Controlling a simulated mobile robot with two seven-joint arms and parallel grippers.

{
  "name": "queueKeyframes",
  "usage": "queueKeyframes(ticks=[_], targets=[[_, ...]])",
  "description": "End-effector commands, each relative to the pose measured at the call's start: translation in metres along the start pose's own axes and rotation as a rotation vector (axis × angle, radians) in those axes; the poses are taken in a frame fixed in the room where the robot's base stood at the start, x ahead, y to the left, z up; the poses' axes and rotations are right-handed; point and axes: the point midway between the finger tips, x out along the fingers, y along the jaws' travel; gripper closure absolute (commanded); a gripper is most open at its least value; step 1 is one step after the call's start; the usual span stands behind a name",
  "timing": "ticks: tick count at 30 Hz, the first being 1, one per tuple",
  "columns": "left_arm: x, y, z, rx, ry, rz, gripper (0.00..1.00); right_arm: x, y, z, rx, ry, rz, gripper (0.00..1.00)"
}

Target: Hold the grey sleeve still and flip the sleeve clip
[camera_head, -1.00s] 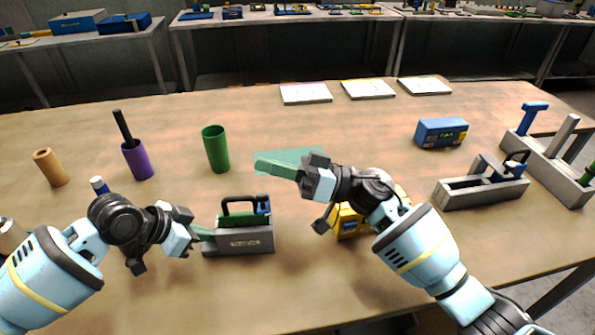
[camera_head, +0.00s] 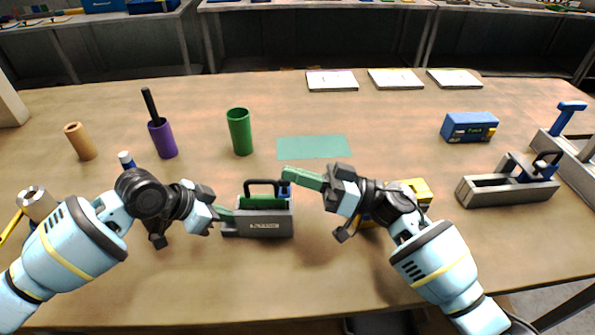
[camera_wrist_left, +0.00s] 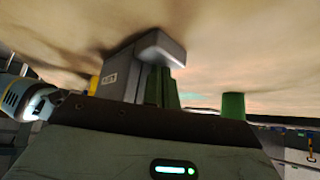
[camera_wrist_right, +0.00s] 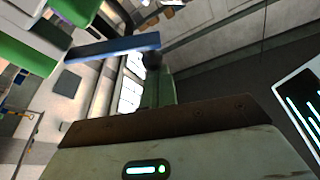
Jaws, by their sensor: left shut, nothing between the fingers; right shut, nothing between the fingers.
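The grey sleeve (camera_head: 264,224), a dark box with a pale label, lies on the table between my grippers. Green material shows inside its top. A black loop (camera_head: 263,182) stands up over it and a blue piece (camera_head: 289,193) sits at its right end; I cannot tell which is the sleeve clip. My left gripper (camera_head: 226,213) is shut, its green fingers at the sleeve's left end; contact is unclear. The sleeve also shows in the left wrist view (camera_wrist_left: 112,80). My right gripper (camera_head: 286,173) is shut and empty, fingertips just above the blue piece. A blue bar (camera_wrist_right: 112,47) shows in the right wrist view.
A green cup (camera_head: 239,132) and a purple cup (camera_head: 163,140) stand behind. A teal mat (camera_head: 313,147) lies flat. A yellow item (camera_head: 417,188) is partly hidden behind my right arm. Another grey fixture (camera_head: 510,190) and a blue box (camera_head: 469,127) are at right.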

Motion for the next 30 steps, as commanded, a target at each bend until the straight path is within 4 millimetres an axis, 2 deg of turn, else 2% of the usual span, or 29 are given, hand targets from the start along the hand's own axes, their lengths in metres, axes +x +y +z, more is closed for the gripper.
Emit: queueKeyframes(ticks=[1,10,18,30], targets=[[0.004,0.002,0.006,-0.004,-0.014,0.006,1.0,-0.001,0.0,0.004,-0.021,-0.002,-0.007,1.0],[0.004,0.002,0.006,-0.004,-0.014,0.006,1.0,-0.007,-0.007,0.02,-0.182,-0.002,-0.06,1.0],[0.004,0.002,0.006,-0.004,-0.014,0.006,1.0,-0.011,-0.01,0.033,-0.187,0.0,-0.063,1.0],[0.004,0.002,0.006,-0.004,-0.013,0.006,1.0,-0.013,-0.011,0.039,-0.187,0.0,-0.062,1.0]])
